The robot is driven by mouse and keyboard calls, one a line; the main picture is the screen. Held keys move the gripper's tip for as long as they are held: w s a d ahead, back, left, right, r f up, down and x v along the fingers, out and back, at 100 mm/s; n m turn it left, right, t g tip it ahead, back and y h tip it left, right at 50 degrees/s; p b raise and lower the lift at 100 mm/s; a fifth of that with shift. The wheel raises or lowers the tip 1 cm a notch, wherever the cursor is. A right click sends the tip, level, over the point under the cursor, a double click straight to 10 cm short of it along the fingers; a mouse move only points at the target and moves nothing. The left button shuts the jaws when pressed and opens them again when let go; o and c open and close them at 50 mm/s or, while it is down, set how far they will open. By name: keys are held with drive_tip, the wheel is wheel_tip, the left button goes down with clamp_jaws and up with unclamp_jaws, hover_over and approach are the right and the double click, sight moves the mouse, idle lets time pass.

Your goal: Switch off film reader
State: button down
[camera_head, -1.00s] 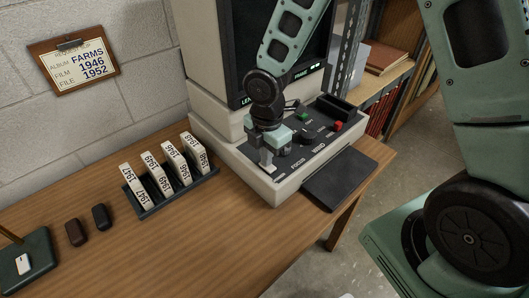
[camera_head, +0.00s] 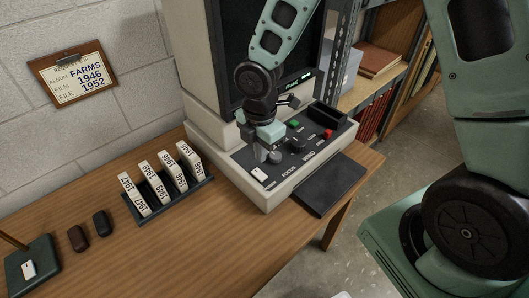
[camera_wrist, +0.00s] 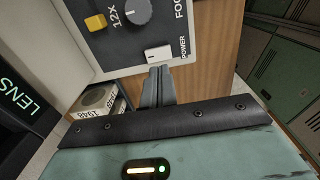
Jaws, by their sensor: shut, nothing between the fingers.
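The film reader (camera_head: 205,55) is a cream machine with a dark screen and a dark control panel on the wooden desk. Its white power switch (camera_head: 258,174) sits at the panel's near left corner, beside the POWER label. The switch also shows in the wrist view (camera_wrist: 158,53). My gripper (camera_head: 274,157) is shut and empty, low over the panel just beside the switch. In the wrist view its fingertips (camera_wrist: 160,70) are close to the switch's edge; I cannot tell if they touch. Lit green LENS lettering (camera_wrist: 20,103) shows by the screen.
Knobs, a green button (camera_head: 294,124) and a red button (camera_head: 328,134) are on the same panel. A rack of labelled film boxes (camera_head: 168,205) stands to the left. Two small dark objects (camera_head: 78,237) lie on the desk. Shelves stand behind right.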

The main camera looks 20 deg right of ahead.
wheel_tip(320, 180, up, 9)
drive_tip(key=shift+f, duration=0.2)
drive_tip(key=shift+a+f, duration=0.1)
drive_tip(key=shift+a, duration=0.15)
